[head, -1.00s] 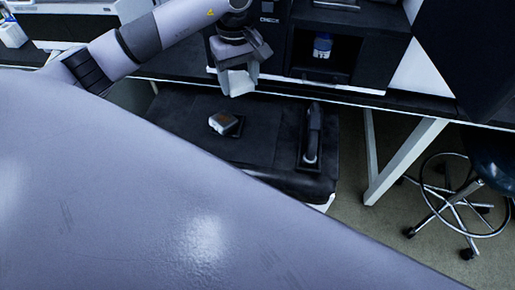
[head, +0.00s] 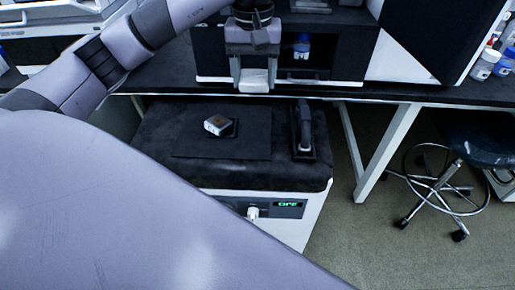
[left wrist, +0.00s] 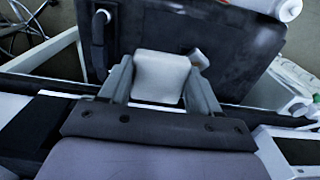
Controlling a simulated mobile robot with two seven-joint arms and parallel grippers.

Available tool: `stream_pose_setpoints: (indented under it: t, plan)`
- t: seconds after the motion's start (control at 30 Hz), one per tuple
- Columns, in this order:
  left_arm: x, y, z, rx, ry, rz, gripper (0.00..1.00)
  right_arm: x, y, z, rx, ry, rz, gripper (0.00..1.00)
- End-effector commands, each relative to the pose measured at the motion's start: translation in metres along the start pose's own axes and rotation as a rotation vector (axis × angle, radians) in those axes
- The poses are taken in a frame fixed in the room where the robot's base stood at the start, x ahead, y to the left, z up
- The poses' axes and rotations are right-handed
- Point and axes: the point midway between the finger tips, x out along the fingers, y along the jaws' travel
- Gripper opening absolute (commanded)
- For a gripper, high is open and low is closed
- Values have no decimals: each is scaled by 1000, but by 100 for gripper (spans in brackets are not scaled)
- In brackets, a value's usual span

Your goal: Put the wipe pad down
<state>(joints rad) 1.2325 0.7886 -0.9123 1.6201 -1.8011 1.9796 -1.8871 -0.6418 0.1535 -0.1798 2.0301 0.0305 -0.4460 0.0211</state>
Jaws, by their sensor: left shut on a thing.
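The wipe pad (head: 254,80) is a white, block-like piece between the fingers of my left gripper (head: 253,76). It also shows in the left wrist view, where the pad (left wrist: 161,77) sits between the two grey fingers (left wrist: 158,88). My left gripper is shut on it and holds it in front of the bench edge, above the far side of the black-topped cart (head: 185,180). My right gripper is not in view.
On the cart, a small white-and-brown block (head: 217,124) sits on a dark base on a black mat (head: 190,147). A black upright handle-like item (head: 304,130) stands at the right. A black bench instrument (head: 335,45) with a blue-capped bottle (head: 301,47) is behind. A stool (head: 480,150) is right.

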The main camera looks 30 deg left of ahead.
Motion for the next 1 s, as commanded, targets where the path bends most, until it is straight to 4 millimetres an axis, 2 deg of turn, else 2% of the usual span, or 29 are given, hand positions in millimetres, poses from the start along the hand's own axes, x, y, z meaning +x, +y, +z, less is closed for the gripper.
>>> stream_pose_setpoints:
  t: [0.4,0.5,0.6,0.83,1.0]
  plan:
    - [108,-2,1,-1,-6,-5,34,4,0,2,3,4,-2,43]
    - [130,-2,0,-1,-5,-4,34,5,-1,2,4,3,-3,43]
    - [144,-1,0,0,-3,-2,34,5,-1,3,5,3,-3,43]
    - [160,-1,0,-1,-3,-2,34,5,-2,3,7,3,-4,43]
    - [186,-2,0,-1,-4,-3,34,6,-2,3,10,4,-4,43]
